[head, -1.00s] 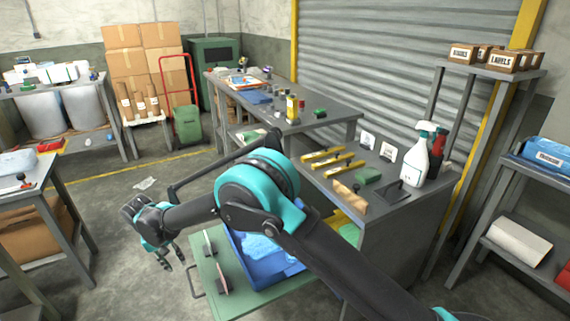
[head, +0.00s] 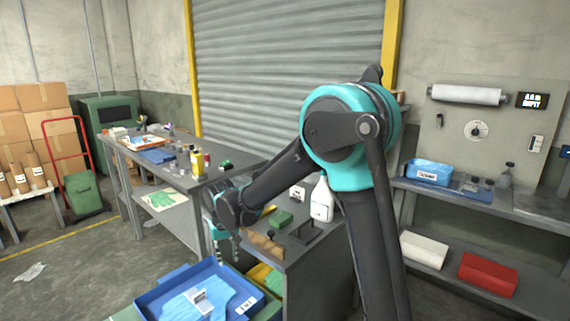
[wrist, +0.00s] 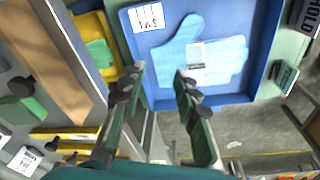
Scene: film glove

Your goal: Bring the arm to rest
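My gripper (head: 228,248) hangs fingers-down at the left end of the workbench, near the blue tray (head: 150,300). In the wrist view its two fingers (wrist: 160,76) stand apart with nothing between them. A light blue film glove (head: 180,304) lies flat in the tray; it also shows in the wrist view (wrist: 185,52). A small pale card with a grey patch (wrist: 197,56) lies across the glove. A white label (wrist: 147,17) is at the tray's corner. My arm is bent, its elbow raised high in the head view.
A workbench (head: 300,255) with a green block (head: 281,219) and a white spray bottle (head: 322,200) is close to my arm. A longer grey table (head: 235,168) stands behind. Shelving at right holds a blue box (head: 428,172) and a red box (head: 488,273). Open floor is at left.

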